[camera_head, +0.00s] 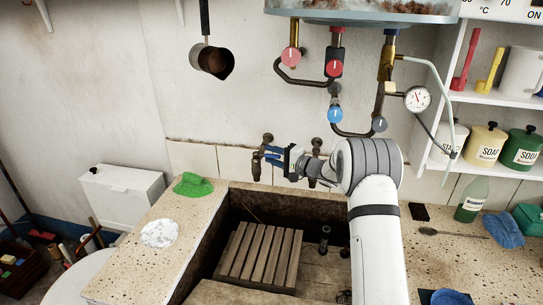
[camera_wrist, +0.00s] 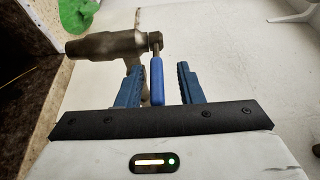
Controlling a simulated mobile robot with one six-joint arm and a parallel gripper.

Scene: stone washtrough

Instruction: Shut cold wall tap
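The cold wall tap is a worn metal tap (camera_head: 257,165) on the wall above the stone trough, at the left of two taps. In the wrist view its dull brown-grey body (camera_wrist: 105,45) lies across the upper left. Its blue lever (camera_wrist: 157,82) points toward my palm. My gripper (camera_wrist: 158,70) is open, with one blue finger on each side of the lever and a visible gap on both sides. In the head view my gripper (camera_head: 277,155) is close beside the tap and partly covers it. The lever is hard to make out there.
A second wall tap (camera_head: 316,146) is just right of my gripper, partly behind my arm. Pipes with red, blue and grey knobs (camera_head: 335,115) hang above. The trough (camera_head: 322,204) holds a wooden rack (camera_head: 262,255). A green cloth (camera_head: 192,185) lies on the left ledge.

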